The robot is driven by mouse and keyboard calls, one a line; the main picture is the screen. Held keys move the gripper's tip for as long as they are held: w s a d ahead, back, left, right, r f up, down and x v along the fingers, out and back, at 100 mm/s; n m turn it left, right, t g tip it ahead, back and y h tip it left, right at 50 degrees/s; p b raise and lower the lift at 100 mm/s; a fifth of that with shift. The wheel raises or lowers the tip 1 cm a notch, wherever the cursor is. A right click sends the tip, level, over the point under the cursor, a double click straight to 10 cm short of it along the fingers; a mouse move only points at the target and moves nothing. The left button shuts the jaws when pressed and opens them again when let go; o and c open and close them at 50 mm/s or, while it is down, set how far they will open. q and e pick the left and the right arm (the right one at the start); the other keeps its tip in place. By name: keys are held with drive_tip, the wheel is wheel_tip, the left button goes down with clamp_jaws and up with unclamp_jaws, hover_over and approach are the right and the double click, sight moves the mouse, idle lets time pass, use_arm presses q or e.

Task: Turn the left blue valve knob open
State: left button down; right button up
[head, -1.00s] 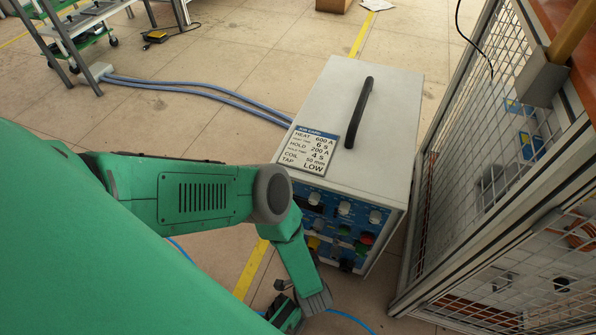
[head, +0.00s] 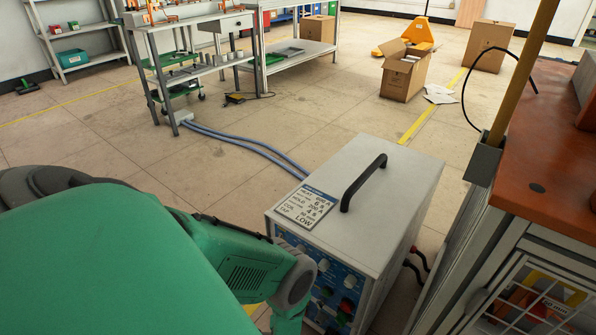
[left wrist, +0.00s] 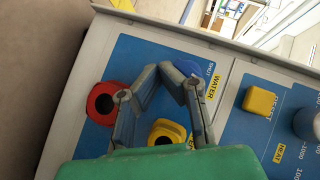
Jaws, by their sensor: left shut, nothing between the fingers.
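The induction heater (head: 375,185) is a grey box with a blue front panel and a black top handle. In the left wrist view, my left gripper (left wrist: 162,70) is shut and empty, with its fingertips close in front of the panel. A round blue knob (left wrist: 187,67) shows partly behind and beside the fingertips, next to the labels SHUT and WATER. I cannot tell if the fingers touch it. My right gripper is in neither view.
A yellow square button (left wrist: 260,101) and a grey knob (left wrist: 307,124) are to the right. An orange-topped bench (head: 540,150) stands right of the heater. Blue hoses (head: 240,143) run behind it.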

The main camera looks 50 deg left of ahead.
use_arm(q)
drive_tip(key=shift+s+a+f+m+y, duration=0.1)
drive_tip(key=shift+a+f+m+y, duration=0.25)
drive_tip(key=shift+f+m+y, duration=0.2)
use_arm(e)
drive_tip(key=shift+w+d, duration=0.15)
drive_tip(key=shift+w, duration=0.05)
use_arm(q)
drive_tip(key=shift+d+r, duration=0.1)
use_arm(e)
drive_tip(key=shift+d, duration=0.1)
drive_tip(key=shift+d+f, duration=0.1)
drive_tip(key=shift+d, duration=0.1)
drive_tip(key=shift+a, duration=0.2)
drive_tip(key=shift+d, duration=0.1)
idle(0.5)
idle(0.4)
